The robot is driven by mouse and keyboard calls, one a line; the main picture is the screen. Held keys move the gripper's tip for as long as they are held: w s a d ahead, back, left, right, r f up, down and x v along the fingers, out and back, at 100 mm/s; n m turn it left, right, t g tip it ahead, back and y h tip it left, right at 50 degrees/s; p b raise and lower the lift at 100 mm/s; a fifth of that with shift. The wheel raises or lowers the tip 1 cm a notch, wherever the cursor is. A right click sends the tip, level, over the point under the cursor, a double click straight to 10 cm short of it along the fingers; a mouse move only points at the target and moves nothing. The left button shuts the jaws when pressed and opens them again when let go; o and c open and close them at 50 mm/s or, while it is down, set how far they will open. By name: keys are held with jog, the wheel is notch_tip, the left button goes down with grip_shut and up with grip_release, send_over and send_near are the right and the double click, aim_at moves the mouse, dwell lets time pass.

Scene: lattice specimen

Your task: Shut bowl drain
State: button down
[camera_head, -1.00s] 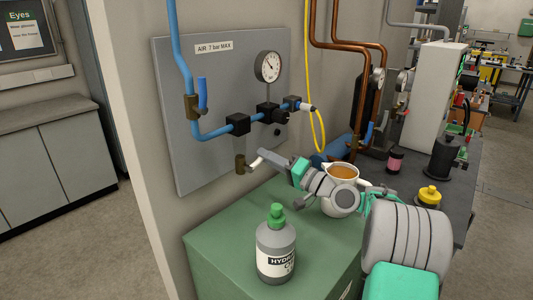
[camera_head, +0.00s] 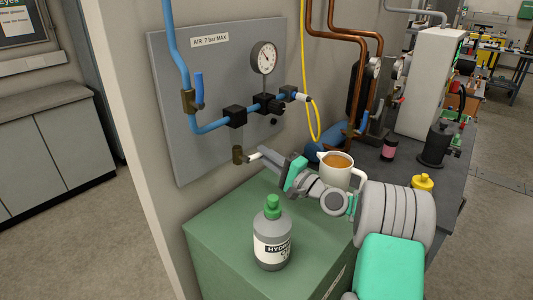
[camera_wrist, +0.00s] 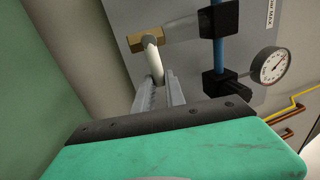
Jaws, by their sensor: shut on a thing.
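A brass drain valve (camera_head: 238,155) sits low on the grey panel, and its pale lever (camera_head: 254,157) points right toward my gripper (camera_head: 267,153). In the wrist view the brass body (camera_wrist: 150,38) is at the top, below a clear, see-through bowl (camera_wrist: 185,29) beside a black block. The cream lever (camera_wrist: 153,58) curves down from the brass to between my gripper's fingers (camera_wrist: 160,85). My gripper is shut on the lever's end. The fingertips' exact contact is partly hidden.
A grey bottle with a green cap (camera_head: 273,238) stands on the green cabinet (camera_head: 215,245) below my arm. A white mug (camera_head: 338,172) stands behind my arm. A gauge (camera_head: 264,57) and a blue pipe (camera_head: 168,60) are on the panel (camera_head: 172,150) above.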

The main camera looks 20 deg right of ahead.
jog(key=shift+d+f, duration=0.1)
jog(key=c, duration=1.5)
grip_release()
jog(key=shift+c, duration=0.2)
jog(key=shift+o, duration=0.8)
jog(key=b+v, duration=0.7)
jog(key=b, duration=0.7)
jog(key=shift+s, duration=0.35)
jog(key=shift+d, duration=0.15)
